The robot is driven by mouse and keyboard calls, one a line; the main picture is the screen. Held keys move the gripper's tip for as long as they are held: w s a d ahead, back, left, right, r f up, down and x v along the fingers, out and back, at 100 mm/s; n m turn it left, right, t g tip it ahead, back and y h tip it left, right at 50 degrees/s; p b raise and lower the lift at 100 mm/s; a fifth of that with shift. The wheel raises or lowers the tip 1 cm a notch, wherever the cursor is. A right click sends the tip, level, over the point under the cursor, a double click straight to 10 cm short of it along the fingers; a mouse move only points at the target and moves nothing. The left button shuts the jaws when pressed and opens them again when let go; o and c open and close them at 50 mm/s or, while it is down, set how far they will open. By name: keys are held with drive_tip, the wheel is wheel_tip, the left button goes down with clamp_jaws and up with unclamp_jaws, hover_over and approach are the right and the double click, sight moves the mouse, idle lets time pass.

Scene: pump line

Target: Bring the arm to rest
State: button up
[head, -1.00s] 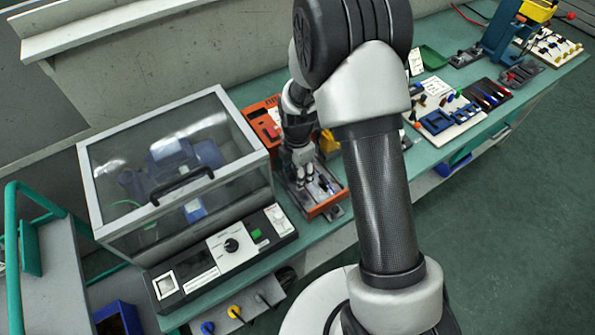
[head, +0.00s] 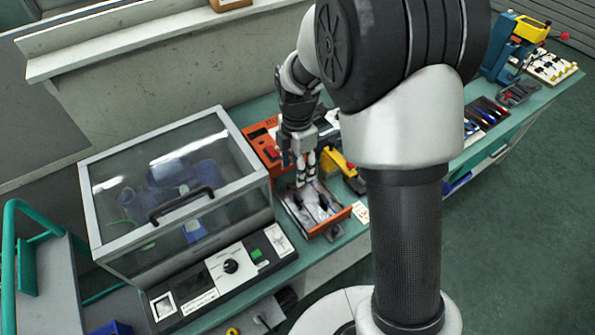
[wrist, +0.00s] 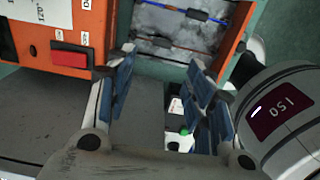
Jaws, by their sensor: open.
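My gripper (head: 304,172) is above the orange tray (head: 333,222) on the bench, fingers pointing down. In the wrist view my gripper (wrist: 163,92) is open, with its two blue-padded fingers apart. No object is held between them. Thin rods with blue and dark parts lie in the tray, which shows at the top of the wrist view (wrist: 240,28). My upper arm stands in the right half of the head view and hides part of the bench.
A clear-lidded enclosure (head: 225,125) with a control panel (head: 225,268) stands left of the tray. An orange box with a red switch (wrist: 70,57) is close by.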

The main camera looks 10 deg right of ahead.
drive_tip(key=shift+r, duration=0.1)
idle(0.4)
drive_tip(key=s+d+r+m+t, duration=0.1)
drive_tip(key=s+r+m+t, duration=0.2)
drive_tip(key=s+r+m, duration=1.25)
drive_tip(key=s+r+m+t, duration=0.1)
drive_tip(key=s+r+m, duration=0.1)
drive_tip(key=s+m, duration=0.4)
drive_tip(key=shift+s+d+r+t, duration=0.2)
drive_tip(key=shift+s+t, duration=0.1)
drive_tip(key=shift+s, duration=0.9)
idle(0.7)
